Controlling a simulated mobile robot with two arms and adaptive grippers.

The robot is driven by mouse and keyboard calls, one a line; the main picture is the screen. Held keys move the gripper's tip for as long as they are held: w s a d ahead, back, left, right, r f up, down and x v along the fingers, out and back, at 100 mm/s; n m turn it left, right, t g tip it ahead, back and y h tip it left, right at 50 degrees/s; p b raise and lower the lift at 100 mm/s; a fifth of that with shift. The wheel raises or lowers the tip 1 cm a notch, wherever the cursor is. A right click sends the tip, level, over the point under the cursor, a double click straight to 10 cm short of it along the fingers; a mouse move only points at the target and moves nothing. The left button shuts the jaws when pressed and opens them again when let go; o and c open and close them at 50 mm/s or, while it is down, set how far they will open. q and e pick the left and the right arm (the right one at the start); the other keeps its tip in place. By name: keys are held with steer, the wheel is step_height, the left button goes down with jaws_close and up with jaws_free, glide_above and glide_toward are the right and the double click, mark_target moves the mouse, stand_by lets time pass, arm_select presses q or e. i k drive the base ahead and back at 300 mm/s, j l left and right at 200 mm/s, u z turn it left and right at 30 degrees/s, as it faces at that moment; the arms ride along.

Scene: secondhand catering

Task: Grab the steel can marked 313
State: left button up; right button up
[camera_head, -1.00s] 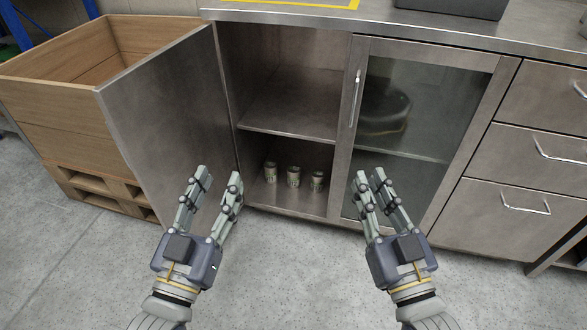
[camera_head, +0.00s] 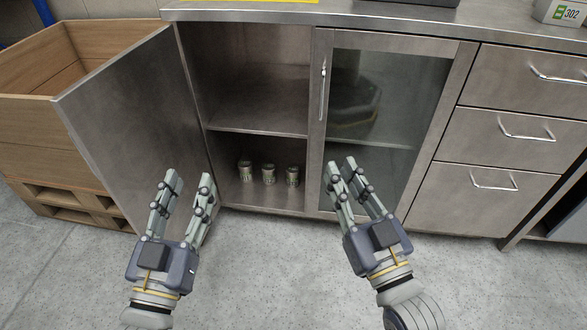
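Three small steel cans stand in a row on the bottom shelf of the open cabinet: a left can (camera_head: 246,171), a middle can (camera_head: 268,174) and a right can (camera_head: 292,176). Each has a label, but the marks are too small to read, so I cannot tell which is 313. My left gripper (camera_head: 188,178) is open and empty, in front of the open door and to the left of the cans. My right gripper (camera_head: 342,166) is empty in front of the glass door, to the right of the cans, its fingers apart.
The left steel door (camera_head: 135,125) stands open; the glass door (camera_head: 385,100) is shut. A middle shelf (camera_head: 258,125) lies above the cans. A wooden crate (camera_head: 30,130) stands at left, drawers (camera_head: 495,135) at right. A box marked 302 (camera_head: 562,13) sits on the counter.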

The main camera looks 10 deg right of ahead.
mark_target(292, 171)
steer(key=i+l+u, duration=0.55)
steer(key=u, duration=0.2)
steer(key=i+l+u, duration=0.2)
steer(key=l+u, duration=0.2)
steer(key=l, duration=0.1)
